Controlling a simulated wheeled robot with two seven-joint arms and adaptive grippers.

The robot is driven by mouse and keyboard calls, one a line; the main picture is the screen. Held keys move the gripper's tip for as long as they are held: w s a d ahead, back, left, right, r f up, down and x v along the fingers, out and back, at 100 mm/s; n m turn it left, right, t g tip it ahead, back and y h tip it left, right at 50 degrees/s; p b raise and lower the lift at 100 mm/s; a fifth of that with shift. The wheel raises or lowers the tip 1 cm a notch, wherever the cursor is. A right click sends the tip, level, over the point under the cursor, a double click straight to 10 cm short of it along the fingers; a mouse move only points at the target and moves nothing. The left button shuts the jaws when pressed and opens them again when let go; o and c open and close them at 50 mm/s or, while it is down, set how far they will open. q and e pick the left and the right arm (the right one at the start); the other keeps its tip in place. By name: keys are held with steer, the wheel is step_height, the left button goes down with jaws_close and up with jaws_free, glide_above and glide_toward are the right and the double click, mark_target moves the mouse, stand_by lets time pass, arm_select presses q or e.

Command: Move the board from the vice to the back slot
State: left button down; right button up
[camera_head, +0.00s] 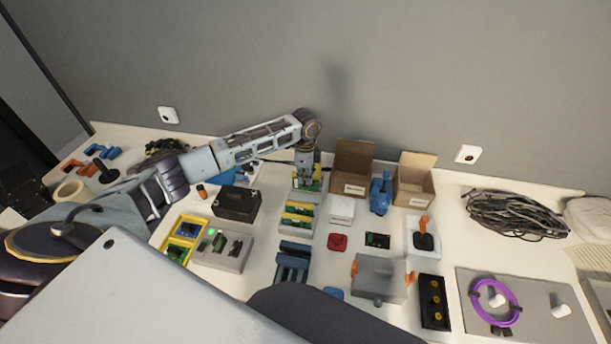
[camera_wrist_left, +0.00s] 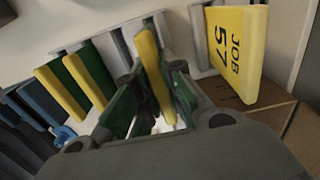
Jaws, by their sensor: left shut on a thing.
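My left gripper (camera_head: 306,176) is over the back end of the grey rack (camera_head: 287,229), pointing down. It is shut on a green board with a yellow edge (camera_wrist_left: 150,62), seen between the fingers (camera_wrist_left: 155,100) in the left wrist view. The held board also shows as green below the gripper in the head view (camera_head: 314,186). Its lower edge is hidden, so I cannot tell whether it sits in the back slot. Other green-and-yellow boards (camera_head: 299,210) stand in the rack in front. The blue slotted fixture, possibly the vice (camera_head: 291,263), is in front of the rack. My right gripper is not in view.
A yellow "JOB 57" card (camera_wrist_left: 238,50) stands close beside the held board. An open carton (camera_head: 352,172) is just right of the gripper, and a second carton (camera_head: 414,181) farther right. A black box (camera_head: 236,204) is left of the rack. A white box (camera_head: 341,211) stands right of it.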

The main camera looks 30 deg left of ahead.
mark_target(306, 190)
arm_select(q)
steer(key=shift+f+b, duration=0.3)
steer(key=shift+f, duration=1.65)
steer(key=c, duration=1.4)
jaws_free()
steer(key=shift+c, duration=0.2)
steer(key=shift+r, duration=0.15)
steer(key=shift+r, duration=5.9)
